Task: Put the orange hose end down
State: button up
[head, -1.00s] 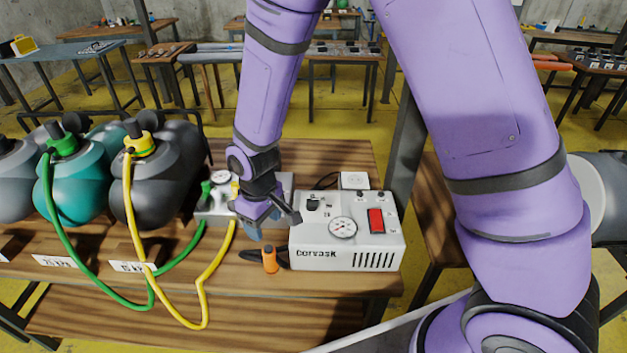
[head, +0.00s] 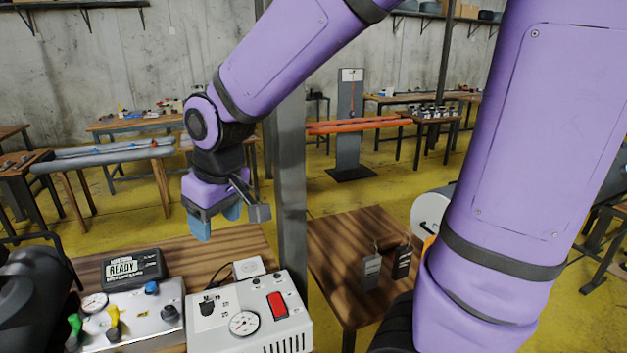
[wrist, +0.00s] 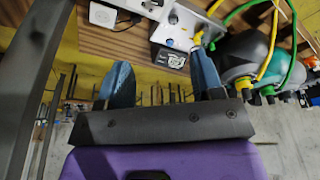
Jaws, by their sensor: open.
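My gripper (head: 216,218) is open, with nothing between its blue fingers. It hangs in the air above the back of the wooden workbench (head: 226,249), over and behind the white pump box (head: 250,318). The wrist view also shows my gripper (wrist: 163,78) open and empty, with bench items beyond the fingers. The orange hose end is not in view now. A second ago it stood on the bench in front of the white box, clear of my gripper.
A metal control panel (head: 142,318) and a black READY display (head: 132,268) sit left of the white box. A grey post (head: 287,170) rises close to the right of my gripper. A side table (head: 340,255) holds two small dark devices.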

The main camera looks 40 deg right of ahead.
jog(key=s+d+r+m+t, duration=0.1)
jog(key=s+d+r, duration=0.3)
jog(key=s, duration=0.3)
jog(key=s+d+r+m+t, duration=0.1)
jog(key=s+d+r+m, duration=0.1)
jog(key=s+d+r, duration=0.2)
jog(key=s+d, duration=0.1)
jog(key=s, duration=0.2)
jog(key=shift+s+r+m+h, duration=0.15)
jog(key=shift+r+m+h, duration=0.15)
jog(key=shift+r+h, duration=0.1)
dwell(0.7)
